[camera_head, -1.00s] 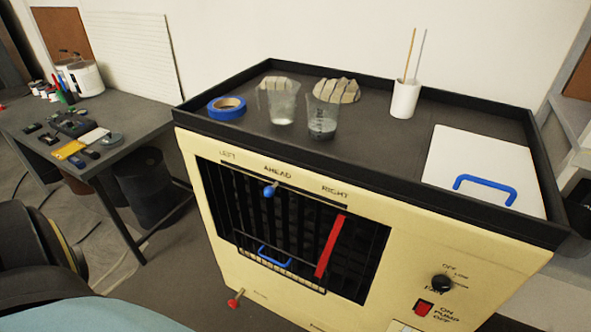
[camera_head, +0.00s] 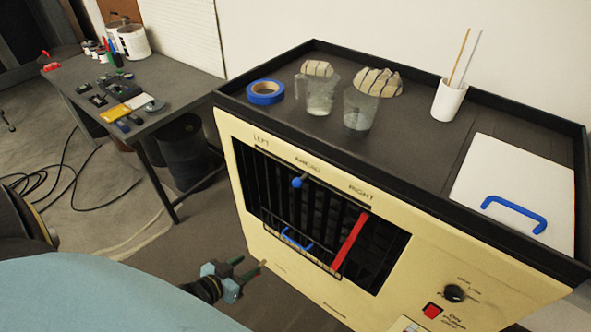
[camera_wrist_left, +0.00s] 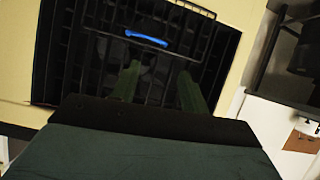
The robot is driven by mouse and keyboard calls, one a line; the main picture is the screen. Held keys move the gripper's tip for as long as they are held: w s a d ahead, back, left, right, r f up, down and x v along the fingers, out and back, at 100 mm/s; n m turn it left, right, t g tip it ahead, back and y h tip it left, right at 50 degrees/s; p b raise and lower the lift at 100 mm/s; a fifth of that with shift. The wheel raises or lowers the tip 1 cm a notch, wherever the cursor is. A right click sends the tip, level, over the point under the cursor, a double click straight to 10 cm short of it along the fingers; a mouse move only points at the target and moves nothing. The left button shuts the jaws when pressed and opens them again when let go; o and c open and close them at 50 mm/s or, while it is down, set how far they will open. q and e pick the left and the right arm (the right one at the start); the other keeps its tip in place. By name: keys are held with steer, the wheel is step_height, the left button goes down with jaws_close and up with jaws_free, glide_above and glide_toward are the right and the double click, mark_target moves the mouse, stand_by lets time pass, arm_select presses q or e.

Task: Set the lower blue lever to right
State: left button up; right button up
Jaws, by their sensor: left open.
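The lower blue lever (camera_head: 296,240) is a blue U-shaped handle low in the dark grille of the cream cabinet, left of the red diagonal bar. It shows as a blue curved strip in the left wrist view (camera_wrist_left: 146,40). My left gripper (camera_head: 250,265) is open and empty, in front of the cabinet, below and left of the lower lever. In the left wrist view its two fingers (camera_wrist_left: 158,75) are spread and point toward the grille, with the blue handle beyond them. My right gripper is not in view.
A red diagonal bar (camera_head: 350,242) crosses the right of the grille. The cabinet's top tray (camera_head: 420,150) holds blue tape, cups and a white lid with a blue handle. A table (camera_head: 185,85) with small parts stands at left. Cables lie on the floor.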

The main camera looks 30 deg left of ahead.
mark_target(295, 185)
arm_select(q)
steer(key=w+d+r+t+h+p, duration=0.1)
steer(key=w+r+t+h, duration=0.15)
steer(key=r, duration=0.75)
steer(key=w+d+r+t+h+p, duration=0.1)
steer(key=w+r+t+h, duration=0.15)
steer(key=r, duration=0.85)
steer(key=shift+m+y, duration=0.4)
steer(key=shift+y, duration=0.1)
steer(key=x, duration=1.2)
steer(key=shift+w+f, duration=0.35)
steer(key=shift+w+d, duration=0.15)
steer(key=shift+w, duration=0.3)
jaws_close()
